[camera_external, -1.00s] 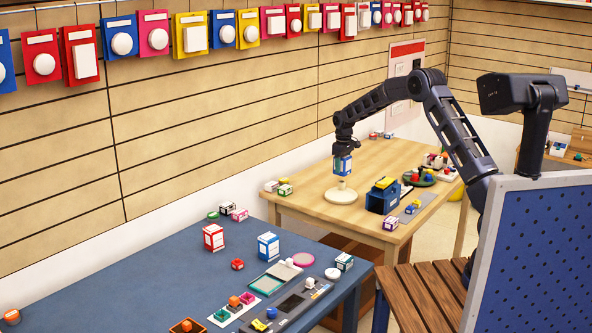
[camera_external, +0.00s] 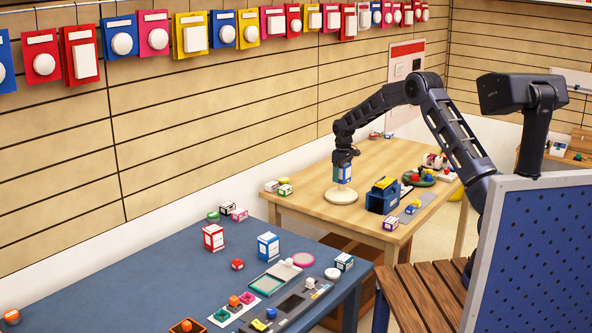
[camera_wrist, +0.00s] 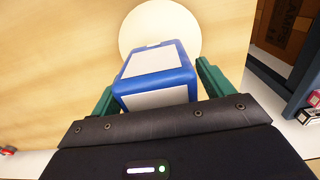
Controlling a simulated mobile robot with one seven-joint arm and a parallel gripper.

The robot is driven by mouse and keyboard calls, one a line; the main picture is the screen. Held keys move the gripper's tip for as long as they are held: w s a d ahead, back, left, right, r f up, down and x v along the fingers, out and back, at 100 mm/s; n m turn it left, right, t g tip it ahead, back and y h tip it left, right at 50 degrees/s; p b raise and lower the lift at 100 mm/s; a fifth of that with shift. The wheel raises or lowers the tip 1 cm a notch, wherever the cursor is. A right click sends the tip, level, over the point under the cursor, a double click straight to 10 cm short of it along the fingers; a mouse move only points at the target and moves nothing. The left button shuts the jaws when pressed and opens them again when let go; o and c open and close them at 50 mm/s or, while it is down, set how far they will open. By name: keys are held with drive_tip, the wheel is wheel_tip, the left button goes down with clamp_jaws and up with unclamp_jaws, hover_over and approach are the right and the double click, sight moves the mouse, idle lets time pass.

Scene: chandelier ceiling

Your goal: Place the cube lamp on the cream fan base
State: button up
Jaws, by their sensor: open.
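The cube lamp (camera_external: 343,175), blue-edged with white faces, is at the cream fan base (camera_external: 341,197), a round disc with a short stem, on the wooden table. In the external view the lamp's underside meets the top of the stem. My gripper (camera_external: 343,161) is directly above and around the lamp. In the wrist view the green fingers of my gripper (camera_wrist: 156,76) stand open on either side of the cube lamp (camera_wrist: 156,62). The cream disc (camera_wrist: 158,25) shows behind the lamp. The stem is hidden there.
A blue box (camera_external: 382,197) with a yellow top stands just right of the base. Small boxes (camera_external: 285,189) lie to the left and another (camera_external: 390,223) at the front edge. A green tray (camera_external: 419,178) holds coloured pieces at the right.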

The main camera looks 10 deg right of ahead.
wheel_tip(320, 180, up, 12)
drive_tip(key=shift+r, duration=0.25)
drive_tip(key=s+d+r+m+t, duration=0.2)
drive_tip(key=s+d+r+m, duration=0.2)
drive_tip(key=s+d+r, duration=1.9)
drive_tip(key=s+d+f+m+t, duration=0.1)
drive_tip(key=s+d+f, duration=0.1)
drive_tip(key=s, duration=0.8)
drive_tip(key=s+d+f+m, duration=0.2)
drive_tip(key=s+d, duration=0.3)
drive_tip(key=s, duration=0.6)
drive_tip(key=s+d+f+m+t, duration=0.1)
drive_tip(key=s+d+f+m, duration=0.1)
drive_tip(key=s, duration=0.8)
drive_tip(key=shift+s+d+t, duration=0.3)
drive_tip(key=shift+s+d, duration=0.1)
drive_tip(key=shift+d, duration=0.3)
